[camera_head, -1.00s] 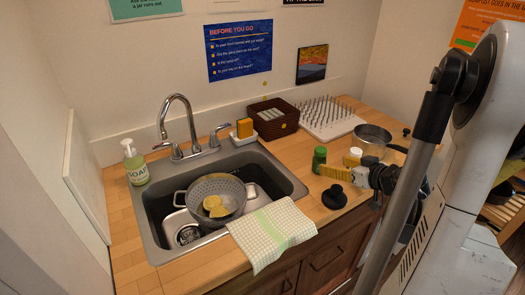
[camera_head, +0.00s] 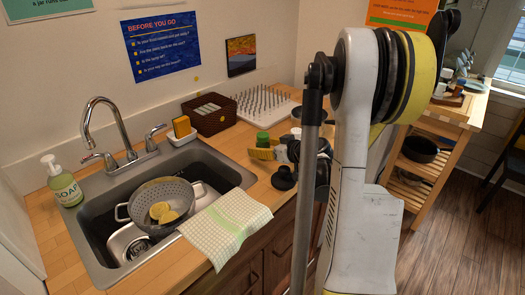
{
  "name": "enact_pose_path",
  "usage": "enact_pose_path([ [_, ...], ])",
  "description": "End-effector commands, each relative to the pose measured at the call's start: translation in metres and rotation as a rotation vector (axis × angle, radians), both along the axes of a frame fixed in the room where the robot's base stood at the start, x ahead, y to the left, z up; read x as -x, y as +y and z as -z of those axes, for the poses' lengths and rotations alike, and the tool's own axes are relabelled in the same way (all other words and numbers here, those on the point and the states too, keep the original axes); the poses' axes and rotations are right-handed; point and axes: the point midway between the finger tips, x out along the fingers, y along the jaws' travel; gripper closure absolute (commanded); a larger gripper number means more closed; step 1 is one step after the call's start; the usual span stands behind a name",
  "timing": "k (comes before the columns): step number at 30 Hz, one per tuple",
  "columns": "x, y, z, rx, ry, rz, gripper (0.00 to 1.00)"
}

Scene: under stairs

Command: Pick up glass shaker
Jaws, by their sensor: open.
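A small green-capped container (camera_head: 262,139) stands on the wooden counter right of the sink; its lower part is hidden behind my gripper. A small white-topped container (camera_head: 296,132) shows just behind my wrist, mostly covered. I cannot tell which of them is the glass shaker.
A brown basket (camera_head: 210,116), the sink with a colander (camera_head: 162,196), and a checked towel (camera_head: 225,225) lie left.

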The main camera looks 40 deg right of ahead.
Motion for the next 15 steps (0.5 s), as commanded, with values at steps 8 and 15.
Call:
enact_pose_path([
  [8,-0.0016,-0.0003,-0.0002,-0.001,0.0,0.001,0.55],
  [15,-0.0015,-0.0002,-0.0001,0.0,0.0,0.001,0.95],
])
